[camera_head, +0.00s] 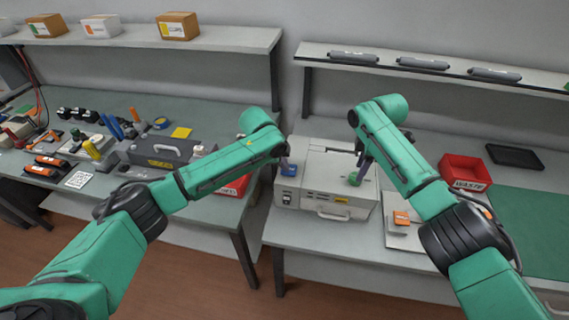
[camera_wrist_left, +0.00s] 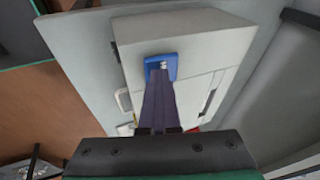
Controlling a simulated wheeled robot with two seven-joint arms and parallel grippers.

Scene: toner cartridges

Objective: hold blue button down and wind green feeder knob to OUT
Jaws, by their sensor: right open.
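A light grey machine (camera_head: 322,171) stands on the right bench, with a blue button (camera_head: 289,170) at its left. The blue button also shows in the left wrist view (camera_wrist_left: 153,66). My left gripper (camera_head: 284,160) is shut with nothing between its fingers, and its tips are over the button, seeming to touch it; how far the button is pressed cannot be told. The green feeder knob (camera_head: 353,180) is on the machine's front right. My right gripper (camera_head: 360,166) is open at the knob, its fingers partly hidden; whether they touch the knob is unclear.
A red waste bin (camera_head: 466,172) and a black tray (camera_head: 514,156) stand on the right. A light plate (camera_head: 402,236) with an orange item lies right of the machine. A grey toolbox (camera_head: 160,152) and several tools crowd the left bench. Shelves (camera_head: 440,69) hang behind.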

